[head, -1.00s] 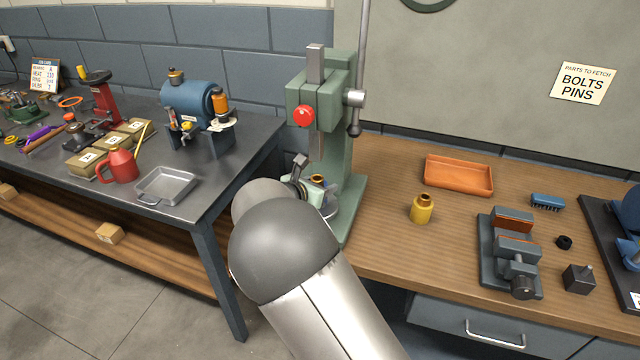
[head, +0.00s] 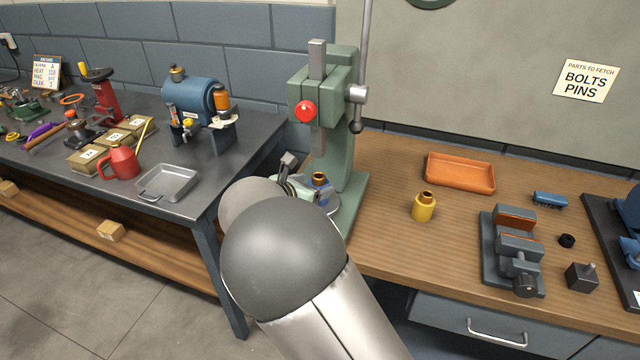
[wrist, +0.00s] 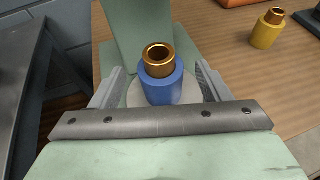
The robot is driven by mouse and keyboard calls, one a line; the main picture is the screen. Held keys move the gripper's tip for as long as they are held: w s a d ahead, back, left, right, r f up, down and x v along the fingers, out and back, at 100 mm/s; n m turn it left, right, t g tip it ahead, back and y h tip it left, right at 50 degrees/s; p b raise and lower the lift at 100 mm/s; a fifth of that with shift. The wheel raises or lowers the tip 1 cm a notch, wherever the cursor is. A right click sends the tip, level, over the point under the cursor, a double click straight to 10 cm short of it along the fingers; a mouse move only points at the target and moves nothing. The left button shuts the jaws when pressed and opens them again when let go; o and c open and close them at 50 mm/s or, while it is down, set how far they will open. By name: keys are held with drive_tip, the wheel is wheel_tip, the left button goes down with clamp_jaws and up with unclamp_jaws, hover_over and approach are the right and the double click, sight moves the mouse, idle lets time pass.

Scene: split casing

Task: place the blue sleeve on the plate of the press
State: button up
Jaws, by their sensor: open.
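The blue sleeve (wrist: 161,88) stands upright on the round grey plate (wrist: 136,97) of the green press, with a brass bushing (wrist: 159,57) sticking out of its top. The sleeve also shows in the head view (head: 324,192), beneath the press ram, partly hidden by my arm. My gripper (wrist: 159,86) is open. Its fingers are on the left and right of the sleeve in the wrist view, with a gap visible on each side.
The green press (head: 345,160) rises close behind the sleeve. A yellow sleeve with a brass top (head: 423,207) stands to the right. A dark bench (head: 245,150) is left.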

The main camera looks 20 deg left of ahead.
drive_tip(key=v, duration=0.7)
drive_tip(key=s+d+m+g+h, duration=0.3)
drive_tip(key=d+m+g, duration=0.8)
drive_tip(key=d, duration=1.7)
drive_tip(key=s+d+f+m+y, duration=0.1)
drive_tip(key=s+d+m+y, duration=0.2)
drive_tip(key=s+m, duration=0.7)
drive_tip(key=s+d+f+m+g+y, duration=0.1)
drive_tip(key=s+d+m+y, duration=0.3)
drive_tip(key=s+d+m, duration=0.3)
drive_tip(key=s+m, duration=0.4)
drive_tip(key=shift+s+d+m+g+b, duration=0.3)
drive_tip(key=shift+s+d, duration=0.1)
drive_tip(key=shift+f, duration=0.1)
